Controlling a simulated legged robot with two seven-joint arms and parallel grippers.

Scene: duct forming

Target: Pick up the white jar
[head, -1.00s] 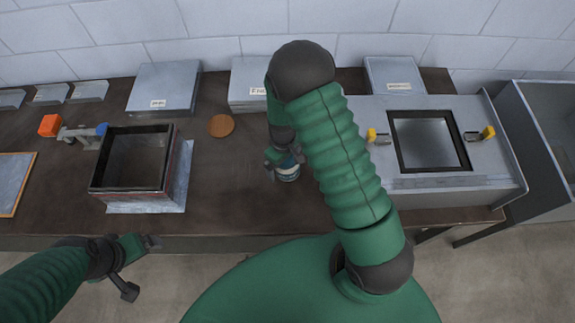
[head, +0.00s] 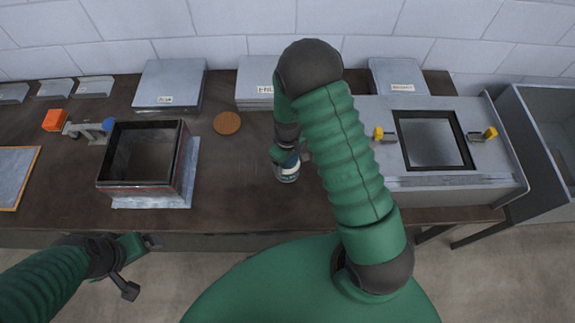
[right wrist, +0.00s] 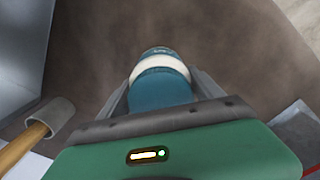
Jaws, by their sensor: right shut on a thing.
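The white jar (head: 287,172) stands on the brown table near the middle of the head view, partly hidden by my right gripper. In the right wrist view the jar (right wrist: 160,75) shows a teal top and a white band, between the two fingers. My right gripper (head: 284,158) is shut on the jar from above; its fingers are partly hidden by my arm in the head view. My left gripper (head: 142,268) is open and empty, in front of the table at the lower left.
A dark open-topped box (head: 140,160) is on the left, with a round brown disc (head: 227,123) behind it. A grey machine (head: 455,182) with a framed panel stands on the right. Labelled grey boxes (head: 170,85) line the back. A wooden-handled tool (right wrist: 40,130) shows in the wrist view.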

